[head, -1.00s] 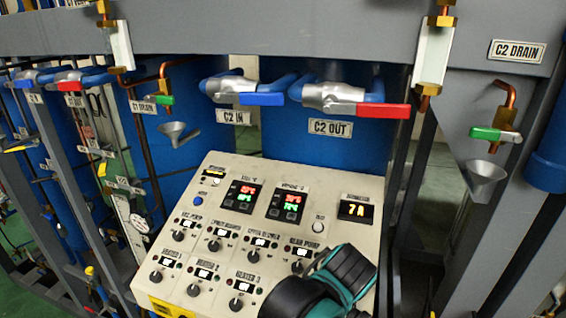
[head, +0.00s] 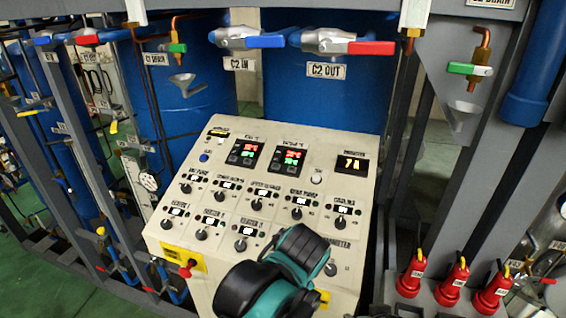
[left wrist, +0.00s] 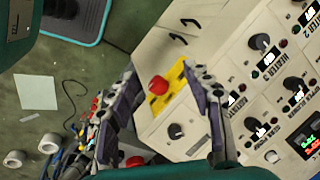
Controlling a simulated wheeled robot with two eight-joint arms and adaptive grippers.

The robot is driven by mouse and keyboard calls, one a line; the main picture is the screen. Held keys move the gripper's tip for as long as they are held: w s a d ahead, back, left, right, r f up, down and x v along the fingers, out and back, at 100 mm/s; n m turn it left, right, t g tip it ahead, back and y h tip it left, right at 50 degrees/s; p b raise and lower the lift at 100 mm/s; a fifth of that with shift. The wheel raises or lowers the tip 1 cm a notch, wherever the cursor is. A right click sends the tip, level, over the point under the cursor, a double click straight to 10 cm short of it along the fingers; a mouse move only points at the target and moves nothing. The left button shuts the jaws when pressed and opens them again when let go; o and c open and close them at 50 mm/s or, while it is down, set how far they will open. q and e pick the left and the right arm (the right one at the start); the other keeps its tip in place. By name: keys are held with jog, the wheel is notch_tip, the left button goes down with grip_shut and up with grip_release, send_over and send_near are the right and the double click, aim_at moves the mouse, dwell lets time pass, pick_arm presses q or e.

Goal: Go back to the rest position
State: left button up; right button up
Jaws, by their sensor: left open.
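My left gripper (left wrist: 160,70) is open and empty in the left wrist view, its two dark fingers spread apart. Between and beyond them is a red button (left wrist: 158,86) on a yellow plate, apart from the fingers as far as I can tell. In the head view one of my arms, black and teal, covers the lower right part of the control panel (head: 225,262); no fingers show there. The red button (head: 187,270) also shows at the panel's lower left corner. My right gripper is not in view.
The C2 IN valve (head: 265,41) with a blue handle and the C2 OUT valve (head: 370,47) with a red handle sit above the panel. Grey frame posts stand on both sides. Several red plugs (head: 452,285) are at lower right. Green floor (head: 50,285) is open at lower left.

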pick_arm(q)
jog(key=s+a+f+n+t+h+b, duration=0.1)
jog(key=a+f+n+t+b, duration=0.1)
jog(key=a+f+n+b, duration=0.3)
jog(key=s+a+f+n+t+b, duration=0.2)
jog(key=a+f+n+b, duration=0.3)
jog(key=a+f+b, duration=0.7)
notch_tip(320, 180, down, 6)
jog(key=shift+s+f+n+h, duration=0.1)
jog(key=shift+s+n+h, duration=0.05)
jog(key=shift+n+h, duration=0.25)
dwell(1.2)
